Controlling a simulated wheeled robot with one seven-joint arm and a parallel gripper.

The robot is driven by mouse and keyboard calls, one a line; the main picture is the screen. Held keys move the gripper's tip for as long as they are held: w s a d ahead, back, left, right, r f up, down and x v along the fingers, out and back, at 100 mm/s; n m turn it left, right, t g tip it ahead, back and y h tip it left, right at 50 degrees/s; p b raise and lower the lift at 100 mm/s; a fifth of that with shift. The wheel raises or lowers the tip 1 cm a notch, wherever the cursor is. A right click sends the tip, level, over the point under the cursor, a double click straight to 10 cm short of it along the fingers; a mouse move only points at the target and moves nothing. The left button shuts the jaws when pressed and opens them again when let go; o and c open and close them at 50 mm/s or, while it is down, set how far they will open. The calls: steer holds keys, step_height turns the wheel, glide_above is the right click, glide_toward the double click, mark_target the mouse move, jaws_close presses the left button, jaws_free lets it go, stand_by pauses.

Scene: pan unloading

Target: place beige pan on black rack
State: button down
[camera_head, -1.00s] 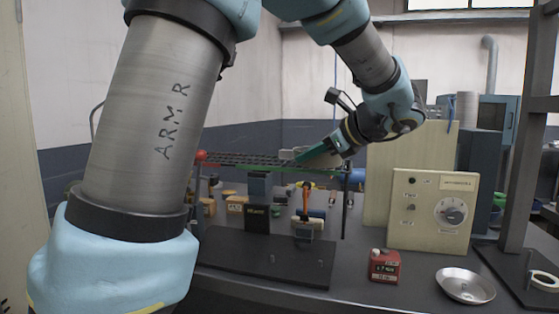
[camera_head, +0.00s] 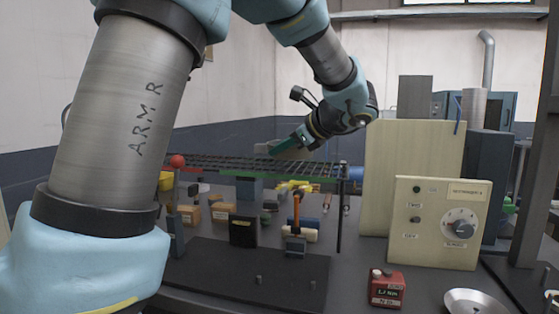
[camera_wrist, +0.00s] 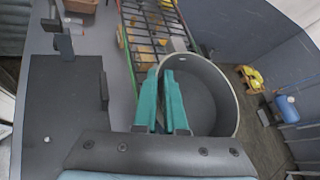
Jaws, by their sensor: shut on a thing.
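My gripper (camera_head: 286,148) has teal fingers. In the wrist view the fingers (camera_wrist: 166,100) are shut on the near-left wall of the round beige pan (camera_wrist: 232,122). The pan's inside looks grey and empty. In the head view only a small pale part of the pan (camera_head: 264,148) shows by the fingers, just above the rack's top. The black rack (camera_head: 215,162) is a raised wire grid on posts with a green front edge. In the wrist view the pan overlaps the near end of the rack (camera_wrist: 150,24). Whether the pan touches the grid cannot be told.
A beige control box (camera_head: 440,222) and a tall panel stand right of the rack. A red device (camera_head: 387,288) and a metal dish (camera_head: 470,302) are in front. Several small blocks and tools lie under the rack. A dark plate (camera_head: 250,270) lies in front of it.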

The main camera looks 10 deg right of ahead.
mark_target(280, 174)
steer(key=shift+f, duration=1.55)
steer(key=shift+f, duration=0.15)
steer(key=c, duration=1)
jaws_free()
steer(key=shift+s+d+r, duration=0.15)
steer(key=shift+s+r, duration=0.05)
steer(key=shift+r, duration=0.05)
steer(key=b+v, duration=0.1)
steer(key=v, duration=1)
steer(key=shift+s+r, duration=0.1)
steer(key=shift+s, duration=0.1)
